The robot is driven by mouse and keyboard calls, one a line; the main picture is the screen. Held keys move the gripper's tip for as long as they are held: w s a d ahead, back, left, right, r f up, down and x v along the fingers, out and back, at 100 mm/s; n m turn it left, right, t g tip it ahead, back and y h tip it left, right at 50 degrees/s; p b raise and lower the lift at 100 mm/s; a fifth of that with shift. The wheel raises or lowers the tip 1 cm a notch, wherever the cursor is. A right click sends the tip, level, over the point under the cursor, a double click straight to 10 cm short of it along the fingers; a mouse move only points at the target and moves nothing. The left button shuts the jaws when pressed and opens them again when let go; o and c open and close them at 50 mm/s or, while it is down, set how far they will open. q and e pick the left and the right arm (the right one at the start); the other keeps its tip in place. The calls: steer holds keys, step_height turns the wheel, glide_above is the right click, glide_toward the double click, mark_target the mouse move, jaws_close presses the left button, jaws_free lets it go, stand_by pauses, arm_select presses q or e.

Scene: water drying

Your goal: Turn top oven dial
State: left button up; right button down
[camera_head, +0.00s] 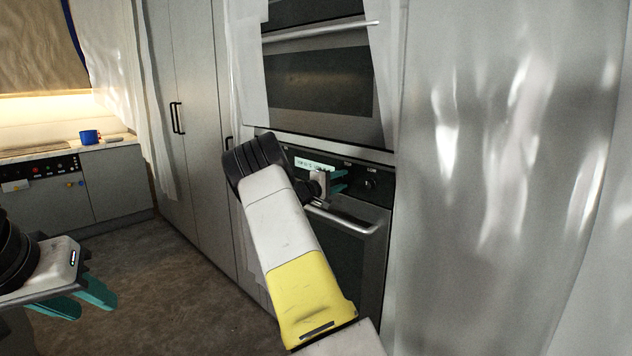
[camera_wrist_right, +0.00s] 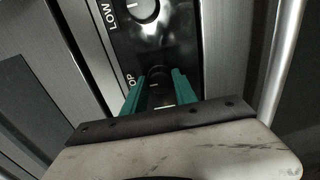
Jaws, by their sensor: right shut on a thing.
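The oven's black control panel (camera_head: 364,173) sits between two oven doors in the head view. My right gripper (camera_head: 339,182) reaches it, with its teal fingers at the panel. In the right wrist view my right gripper (camera_wrist_right: 160,80) has its two fingers on either side of the dark top oven dial (camera_wrist_right: 160,92), shut on it. The partly covered label "OP" is beside that dial. The low dial (camera_wrist_right: 143,10), labelled LOW, is free beyond it; it also shows in the head view (camera_head: 370,184). My left gripper (camera_head: 82,302) is open and empty at the lower left.
The lower oven door's handle (camera_head: 345,219) runs just below the panel. The upper oven (camera_head: 320,80) is above. Translucent sheets (camera_head: 500,150) hang close on the right. Tall cabinets (camera_head: 190,100) stand left of the oven. A blue mug (camera_head: 90,136) is on the far counter.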

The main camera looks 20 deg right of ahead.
steer(key=c, duration=1)
jaws_free()
steer(key=v, duration=0.8)
